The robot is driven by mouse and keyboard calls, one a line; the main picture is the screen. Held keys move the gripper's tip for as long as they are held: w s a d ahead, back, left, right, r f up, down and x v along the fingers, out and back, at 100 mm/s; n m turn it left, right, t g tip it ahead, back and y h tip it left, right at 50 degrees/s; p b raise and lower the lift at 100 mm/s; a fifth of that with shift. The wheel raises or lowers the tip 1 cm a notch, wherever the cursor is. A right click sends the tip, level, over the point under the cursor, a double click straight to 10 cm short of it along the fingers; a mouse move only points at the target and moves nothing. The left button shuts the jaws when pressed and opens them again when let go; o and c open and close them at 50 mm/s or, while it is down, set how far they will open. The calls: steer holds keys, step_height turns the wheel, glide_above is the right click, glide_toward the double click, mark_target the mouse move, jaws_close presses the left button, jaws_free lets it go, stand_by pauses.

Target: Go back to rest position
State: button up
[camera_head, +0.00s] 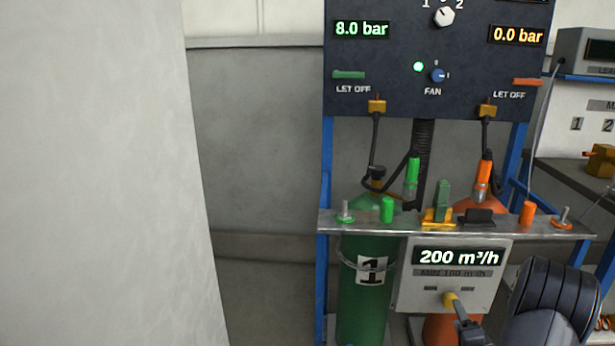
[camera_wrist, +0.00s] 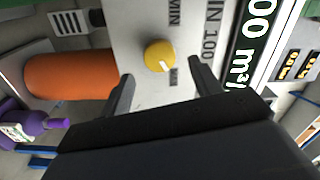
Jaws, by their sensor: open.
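My gripper (camera_head: 466,327) is at the lower right in the head view, in front of the flow box (camera_head: 409,274) that reads 200 m³/h. In the wrist view my gripper (camera_wrist: 160,92) is open, with its two dark fingers apart. A yellow knob (camera_wrist: 159,56) with a white mark lies beyond and between the fingertips. Nothing shows between the fingers themselves. In the head view the yellow knob (camera_head: 450,299) is just above the gripper's tip; I cannot tell whether they touch. My arm covers the lower right of the head view.
The dark panel (camera_head: 400,60) shows 8.0 bar and 0.0 bar. A metal shelf (camera_head: 330,222) carries several green and orange parts. Below it stand a green cylinder (camera_head: 362,300) marked 1 and an orange cylinder (camera_head: 438,331). A pale wall (camera_head: 95,180) fills the left; another bench is at right.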

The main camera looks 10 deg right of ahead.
steer(key=x, duration=0.4)
steer(key=shift+w+b, duration=0.1)
steer(key=shift+b, duration=0.2)
